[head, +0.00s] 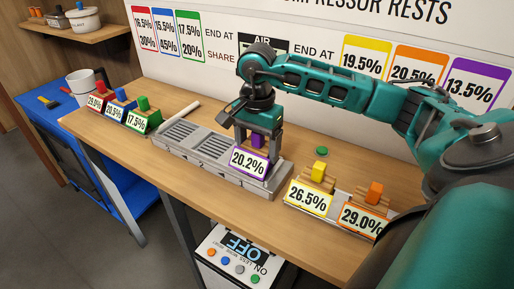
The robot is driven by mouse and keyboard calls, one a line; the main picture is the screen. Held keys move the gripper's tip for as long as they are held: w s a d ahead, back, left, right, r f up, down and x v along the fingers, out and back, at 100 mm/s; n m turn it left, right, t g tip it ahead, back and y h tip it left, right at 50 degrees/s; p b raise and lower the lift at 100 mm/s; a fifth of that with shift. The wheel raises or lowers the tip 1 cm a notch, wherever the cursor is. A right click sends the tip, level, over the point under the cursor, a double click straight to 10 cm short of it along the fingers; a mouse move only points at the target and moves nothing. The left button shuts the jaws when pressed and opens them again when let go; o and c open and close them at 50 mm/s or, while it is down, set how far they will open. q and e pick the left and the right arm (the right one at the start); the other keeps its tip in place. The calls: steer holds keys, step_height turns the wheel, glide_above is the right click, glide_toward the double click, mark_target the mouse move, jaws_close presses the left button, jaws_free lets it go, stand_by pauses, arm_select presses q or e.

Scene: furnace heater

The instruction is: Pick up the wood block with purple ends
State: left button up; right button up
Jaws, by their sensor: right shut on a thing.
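The wood block with purple ends (257,141) stands on the right part of a grey metal grate unit (190,143) on the wooden bench. A purple-framed card reading 20.2% (249,163) is in front of it and hides its lower part. My right gripper (257,136) comes down from above, with its fingers on either side of the block, and is shut on it. I cannot tell whether the block is clear of the grate. My left gripper is not in view.
Yellow (320,172) and orange (375,193) blocks with cards stand to the right. Red, blue and green blocks (143,103) with cards stand at the left. A pale rod (180,114) and green disc (321,151) lie on the bench. A sign wall rises behind.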

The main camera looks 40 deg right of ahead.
steer(key=shift+c, duration=0.6)
